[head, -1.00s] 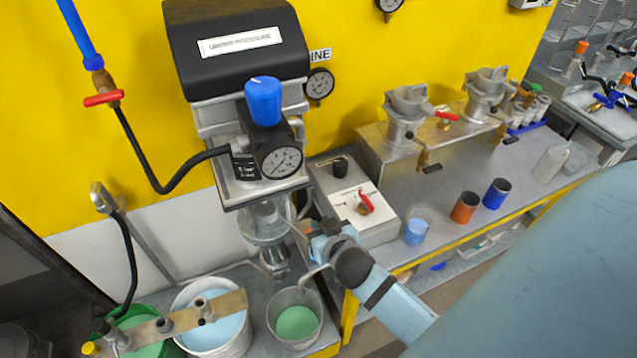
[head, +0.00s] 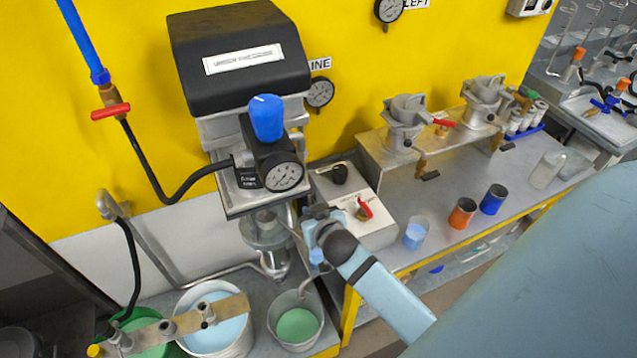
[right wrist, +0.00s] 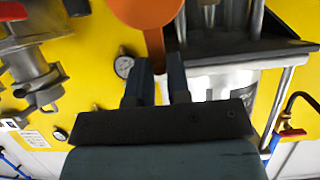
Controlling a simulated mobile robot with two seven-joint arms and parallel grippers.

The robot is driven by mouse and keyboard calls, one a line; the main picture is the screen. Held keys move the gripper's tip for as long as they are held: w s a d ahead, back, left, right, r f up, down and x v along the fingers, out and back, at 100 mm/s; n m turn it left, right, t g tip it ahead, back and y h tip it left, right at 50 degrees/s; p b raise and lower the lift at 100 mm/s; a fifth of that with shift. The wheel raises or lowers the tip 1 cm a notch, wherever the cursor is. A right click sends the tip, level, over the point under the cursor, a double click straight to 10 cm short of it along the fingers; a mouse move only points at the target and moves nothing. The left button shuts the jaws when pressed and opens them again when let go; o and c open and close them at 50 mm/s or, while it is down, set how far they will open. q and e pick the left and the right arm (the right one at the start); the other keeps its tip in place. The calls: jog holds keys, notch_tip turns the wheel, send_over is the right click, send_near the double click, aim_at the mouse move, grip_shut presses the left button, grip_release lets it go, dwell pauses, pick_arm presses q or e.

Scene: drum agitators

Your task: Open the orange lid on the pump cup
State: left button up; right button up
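The orange lid (right wrist: 148,12) shows at the top edge of the right wrist view, partly cut off. An orange tab (right wrist: 155,48) runs down from it toward my right fingertips. My right gripper (right wrist: 160,72) has its fingers apart, close to this tab; I cannot tell if they touch it. In the head view my right gripper (head: 318,222) is just right of the metal and glass pump cup (head: 266,230) under the black-topped machine. The orange lid cannot be made out there. My left gripper is not in view.
A control box (head: 362,215) with a red-handled switch stands close behind my right gripper. A white bucket (head: 180,335) and a grey bucket (head: 272,325) stand below. A clear beaker, an orange cup (head: 462,214) and a blue cup (head: 494,199) are on the right bench.

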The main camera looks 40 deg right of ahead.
jog(key=shift+w, duration=0.15)
jog(key=shift+r+x, duration=0.25)
jog(key=shift+x, duration=1.15)
jog(key=o, duration=0.8)
jog(key=shift+d+r, duration=0.1)
jog(key=shift+d, duration=0.05)
jog(key=shift+c, duration=0.2)
jog(key=o, duration=0.3)
jog(key=o, duration=0.4)
jog(key=shift+c, duration=0.2)
jog(key=shift+o, duration=0.7)
